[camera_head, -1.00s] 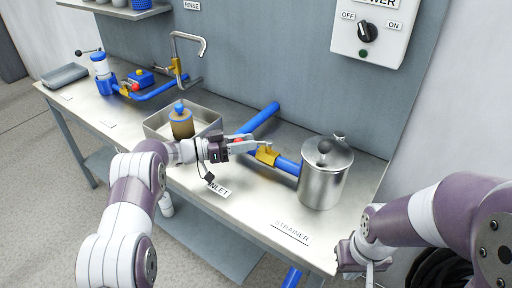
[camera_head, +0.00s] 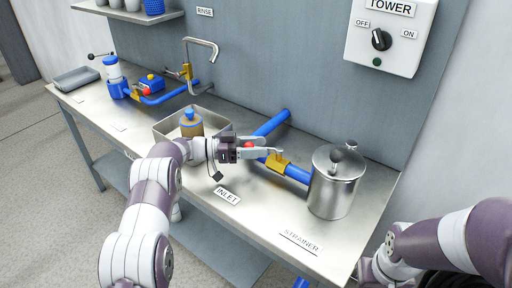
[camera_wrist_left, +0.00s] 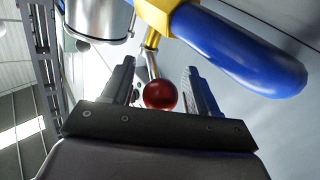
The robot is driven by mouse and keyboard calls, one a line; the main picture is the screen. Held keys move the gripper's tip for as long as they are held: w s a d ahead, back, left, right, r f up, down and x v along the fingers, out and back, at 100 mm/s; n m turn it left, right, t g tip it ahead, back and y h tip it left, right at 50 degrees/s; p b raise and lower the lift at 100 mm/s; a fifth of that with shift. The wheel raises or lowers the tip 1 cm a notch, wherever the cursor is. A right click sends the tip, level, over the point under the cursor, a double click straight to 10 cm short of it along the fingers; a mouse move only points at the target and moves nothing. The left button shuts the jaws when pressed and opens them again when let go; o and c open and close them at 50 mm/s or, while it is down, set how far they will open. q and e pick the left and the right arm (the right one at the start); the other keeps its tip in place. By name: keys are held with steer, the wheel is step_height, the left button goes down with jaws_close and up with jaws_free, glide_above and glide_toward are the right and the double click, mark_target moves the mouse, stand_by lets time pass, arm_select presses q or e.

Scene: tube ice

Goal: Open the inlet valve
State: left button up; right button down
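The inlet valve is a yellow valve body (camera_head: 277,162) on the blue pipe (camera_head: 297,173) beside the steel strainer pot, behind the INLET label (camera_head: 228,195). Its lever ends in a red ball (camera_head: 249,146). My left gripper (camera_head: 262,148) is at the lever, its fingers on either side of the red ball. In the left wrist view the dark red ball (camera_wrist_left: 160,95) sits between the two open fingers, with a gap visible on both sides. My right gripper (camera_head: 372,274) is low at the right, partly cut off by the frame edge; its fingers do not show clearly.
The strainer pot (camera_head: 334,183) stands right of the valve. A steel basin (camera_head: 163,131) with a brown blue-capped container (camera_head: 191,123) is left of my gripper. A tap (camera_head: 190,62) stands behind. The front counter near the STRAINER label (camera_head: 300,242) is clear.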

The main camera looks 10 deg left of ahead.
arm_select(q)
steer(key=v, duration=1.2)
steer(key=shift+a, duration=0.35)
steer(key=shift+s, duration=0.1)
steer(key=shift+c, duration=0.3)
